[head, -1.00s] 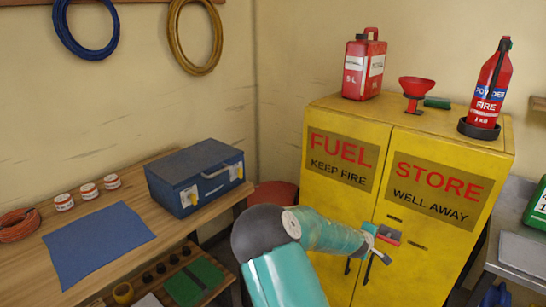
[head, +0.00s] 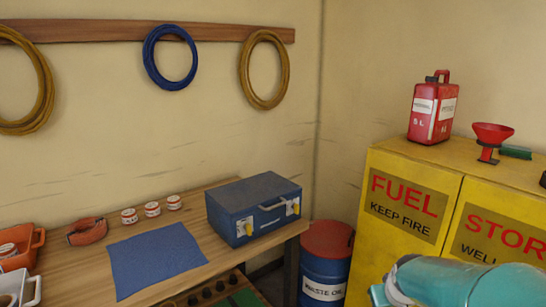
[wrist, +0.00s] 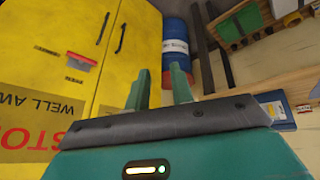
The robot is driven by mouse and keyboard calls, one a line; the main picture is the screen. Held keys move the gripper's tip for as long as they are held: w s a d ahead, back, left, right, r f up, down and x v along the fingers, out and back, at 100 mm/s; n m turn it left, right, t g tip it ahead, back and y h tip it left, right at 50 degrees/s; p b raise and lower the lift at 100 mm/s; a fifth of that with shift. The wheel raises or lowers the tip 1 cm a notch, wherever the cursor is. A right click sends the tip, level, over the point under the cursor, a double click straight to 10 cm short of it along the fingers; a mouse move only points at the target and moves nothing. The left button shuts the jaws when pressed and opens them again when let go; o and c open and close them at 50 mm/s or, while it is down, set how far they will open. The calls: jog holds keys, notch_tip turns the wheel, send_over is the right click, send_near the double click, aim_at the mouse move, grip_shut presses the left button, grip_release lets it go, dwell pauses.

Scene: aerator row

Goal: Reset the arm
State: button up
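My gripper (wrist: 162,92) shows in the wrist view with its two green fingers apart and nothing between them. Beyond them are the blue drum and the front of the yellow fuel cabinet (wrist: 75,25), which appears upside down. In the head view a teal part of my arm (head: 455,283) crosses the lower right corner, in front of the yellow cabinet (head: 395,245). My fingers do not show in the head view.
A wooden bench (head: 205,262) at left holds a blue toolbox (head: 255,208), blue cloth (head: 155,258) and small tins. A waste oil drum (head: 325,270) stands between bench and cabinet. A red can (head: 432,108) and funnel (head: 492,132) stand on the cabinet.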

jog(key=s+a+r, duration=0.5)
jog(key=s, duration=0.4)
jog(key=s+a+r+y, duration=0.1)
jog(key=s+a+r, duration=0.4)
jog(key=s, duration=0.4)
jog(key=shift+s+a+m, duration=0.15)
jog(key=shift+a+m, duration=0.15)
jog(key=shift+a, duration=0.4)
